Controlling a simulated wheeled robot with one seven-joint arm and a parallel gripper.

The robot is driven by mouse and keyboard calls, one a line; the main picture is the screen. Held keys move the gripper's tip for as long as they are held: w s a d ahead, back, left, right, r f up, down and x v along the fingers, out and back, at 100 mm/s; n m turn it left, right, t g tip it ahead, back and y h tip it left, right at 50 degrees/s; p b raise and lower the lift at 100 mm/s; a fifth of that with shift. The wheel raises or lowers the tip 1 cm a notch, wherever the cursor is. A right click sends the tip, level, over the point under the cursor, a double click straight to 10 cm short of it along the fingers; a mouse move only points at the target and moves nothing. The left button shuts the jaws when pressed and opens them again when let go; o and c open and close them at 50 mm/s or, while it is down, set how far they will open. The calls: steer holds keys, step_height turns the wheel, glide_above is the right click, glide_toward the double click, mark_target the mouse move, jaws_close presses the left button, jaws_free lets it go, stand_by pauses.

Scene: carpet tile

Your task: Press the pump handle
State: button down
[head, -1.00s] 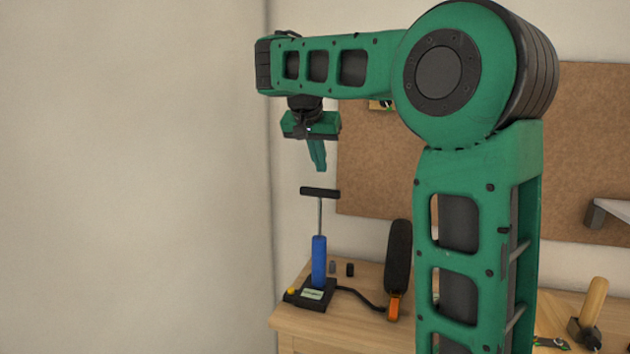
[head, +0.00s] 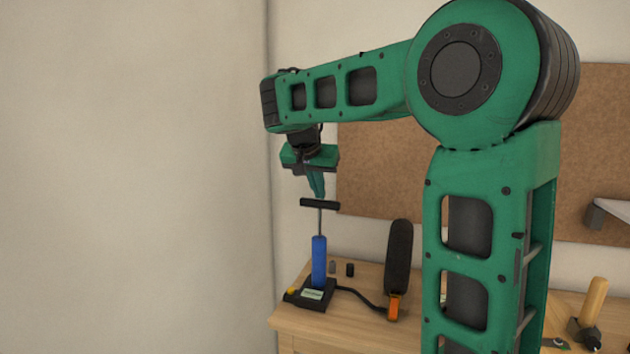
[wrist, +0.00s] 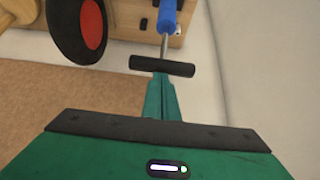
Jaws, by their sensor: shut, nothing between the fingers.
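The pump stands upright on the wooden bench, with a blue barrel (head: 319,262), a thin metal rod and a black T-shaped handle (head: 320,204) on top. Its black base (head: 310,294) carries a pale label and a yellow knob. My gripper (head: 317,194) is shut and empty, pointing down with its fingertips at the top of the handle, seemingly touching it. A short length of rod shows between handle and barrel. In the wrist view the handle (wrist: 162,66) lies across the ends of the shut fingers (wrist: 162,96), with the barrel (wrist: 167,15) beyond.
A black hose runs from the base to the right. A tall black object with an orange lower part (head: 393,306) stands right of the pump. Two small dark pieces (head: 350,269) lie behind. A wooden-handled tool (head: 592,303) is at far right. The wall is close on the left.

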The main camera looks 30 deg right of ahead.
mark_target(320, 205)
step_height(320, 205, down, 9)
steer(key=shift+s+r, duration=0.1)
steer(key=shift+r, duration=0.05)
steer(key=shift+f, duration=0.5)
steer(key=shift+s, duration=0.1)
steer(key=r, duration=0.4)
steer(key=shift+w+d+r, duration=0.2)
steer(key=shift+w+d, duration=0.15)
steer(key=v, duration=1)
steer(key=shift+a, duration=0.15)
steer(key=shift+w+r, duration=0.1)
steer(key=shift+r, duration=0.05)
stand_by(0.6)
